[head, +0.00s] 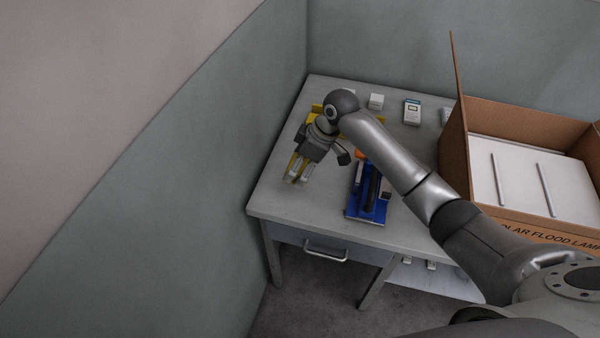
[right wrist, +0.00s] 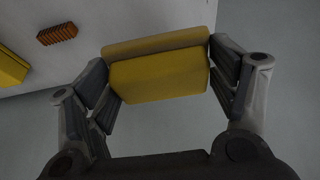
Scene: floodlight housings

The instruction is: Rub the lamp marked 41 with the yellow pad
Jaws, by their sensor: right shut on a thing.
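My right gripper (head: 298,173) is over the left part of the grey table (head: 290,206). In the right wrist view it (right wrist: 165,85) is shut on the yellow pad (right wrist: 158,76), with a finger on each side. The pad looks like a thick block, and the wrist view shows the table edge and grey floor beyond it. No lamp with a readable 41 shows. A blue holder (head: 354,210) with a long dark part (head: 371,190) lies on the table, right of the gripper; I cannot tell whether it holds a lamp. My left gripper is not in view.
A cardboard box (head: 535,108) of white panels stands right. Small white boxes (head: 376,101) (head: 412,112) sit at the back. A yellow thing (right wrist: 10,68) and an orange ribbed piece (right wrist: 57,34) lie on the table. Walls stand left and behind. The front-left tabletop is clear.

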